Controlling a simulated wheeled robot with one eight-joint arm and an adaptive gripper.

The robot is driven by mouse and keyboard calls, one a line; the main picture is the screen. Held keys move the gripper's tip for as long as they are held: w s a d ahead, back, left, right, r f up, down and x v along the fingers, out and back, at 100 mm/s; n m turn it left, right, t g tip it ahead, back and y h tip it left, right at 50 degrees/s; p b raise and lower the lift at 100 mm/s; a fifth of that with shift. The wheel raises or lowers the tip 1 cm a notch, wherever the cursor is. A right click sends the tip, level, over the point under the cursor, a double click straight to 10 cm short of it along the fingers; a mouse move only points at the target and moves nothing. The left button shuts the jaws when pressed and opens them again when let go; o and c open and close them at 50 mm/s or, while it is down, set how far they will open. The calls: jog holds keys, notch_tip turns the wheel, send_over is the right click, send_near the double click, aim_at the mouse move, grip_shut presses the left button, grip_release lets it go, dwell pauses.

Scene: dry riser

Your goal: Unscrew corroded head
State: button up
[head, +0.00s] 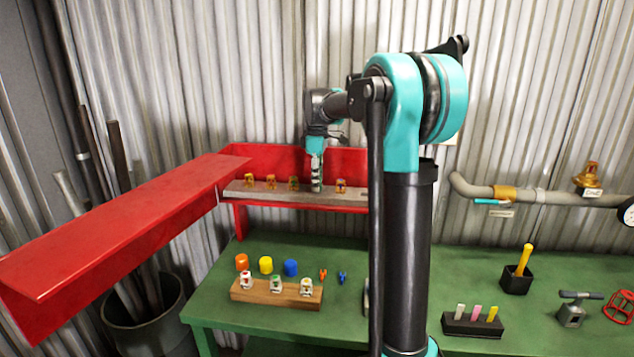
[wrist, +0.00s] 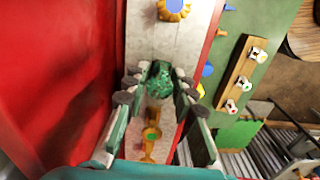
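Several small sprinkler heads stand in a row on a grey pipe (head: 240,191) along the red shelf, including yellow-orange ones (head: 250,181) and one with purple (head: 341,185). My gripper (head: 317,185) points down onto the row, between the green-marked head (head: 294,184) and the purple one. In the wrist view, a rough green, corroded-looking head (wrist: 160,82) sits between my fingertips (wrist: 162,78). Both fingertips appear to press against its sides. In the head view my fingers hide it. An orange head (wrist: 173,9) and a yellow one (wrist: 151,133) stand on either side.
A red beam (head: 120,215) juts toward the left front. A bin (head: 150,315) of pipes stands left.

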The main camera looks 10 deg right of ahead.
jog(key=o, duration=0.4)
jog(key=m, duration=0.7)
jog(key=shift+m, duration=0.3)
jog(key=m, duration=0.4)
jog(key=shift+m, duration=0.4)
jog(key=m, duration=0.4)
jog(key=shift+m, duration=0.4)
jog(key=shift+c, duration=0.7)
